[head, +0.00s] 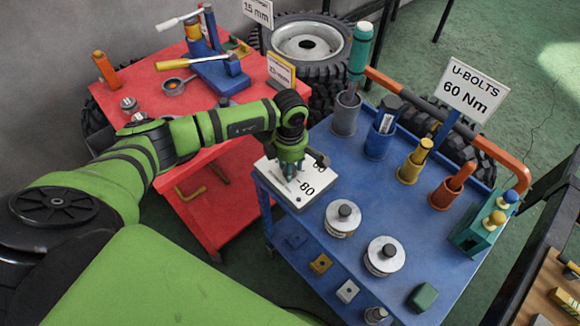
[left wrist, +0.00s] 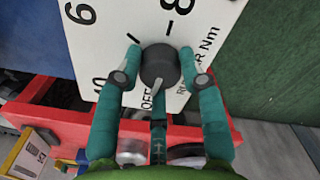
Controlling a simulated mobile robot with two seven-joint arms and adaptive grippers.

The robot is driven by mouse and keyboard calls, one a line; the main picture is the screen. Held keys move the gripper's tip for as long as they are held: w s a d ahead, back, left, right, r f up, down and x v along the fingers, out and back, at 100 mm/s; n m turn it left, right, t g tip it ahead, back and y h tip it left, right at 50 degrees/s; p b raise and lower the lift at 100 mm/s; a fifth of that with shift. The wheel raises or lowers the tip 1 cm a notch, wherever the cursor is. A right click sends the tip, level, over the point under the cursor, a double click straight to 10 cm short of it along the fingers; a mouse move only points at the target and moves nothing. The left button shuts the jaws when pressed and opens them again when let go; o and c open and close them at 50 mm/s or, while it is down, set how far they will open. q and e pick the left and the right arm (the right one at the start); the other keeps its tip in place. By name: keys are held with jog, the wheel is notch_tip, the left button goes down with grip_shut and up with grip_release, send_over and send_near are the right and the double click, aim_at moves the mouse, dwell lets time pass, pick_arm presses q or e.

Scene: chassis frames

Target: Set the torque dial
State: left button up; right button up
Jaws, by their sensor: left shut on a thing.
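The torque dial is a white plate (head: 325,196) on the near left corner of the blue cart, with 80 readable on it. In the left wrist view the plate (left wrist: 224,18) shows black tick marks, OFF, an 8 and Nm. In the head view my left gripper (head: 291,166) hides the knob and part of the scale. I cannot tell which mark the knob points to. A sign (head: 473,90) reads "U-BOLTS 60 Nm". My right gripper is not in view.
The blue cart (head: 372,207) carries cups of tools at the back and two round silver weights (head: 384,255) at the front right of the dial. An orange rail (head: 440,122) edges it. A red table (head: 150,88) with a blue vise stands left. Tyres (head: 308,45) lie behind.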

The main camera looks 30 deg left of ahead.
pick_arm(q)
jog(key=m+b, duration=0.2)
jog(key=b, duration=0.1)
jog(key=m+b, duration=0.6)
jog(key=b, duration=0.1)
jog(key=shift+f, duration=0.3)
jog(key=shift+s+r+m+b, duration=0.1)
jog(key=shift+r+m+b, duration=0.05)
jog(key=shift+m+b, duration=1.5)
jog(key=o, duration=1.2)
jog(key=shift+c, duration=0.2)
jog(key=shift+r, duration=0.1)
jog(key=shift+r, duration=0.55)
notch_tip(320, 180, up, 11)
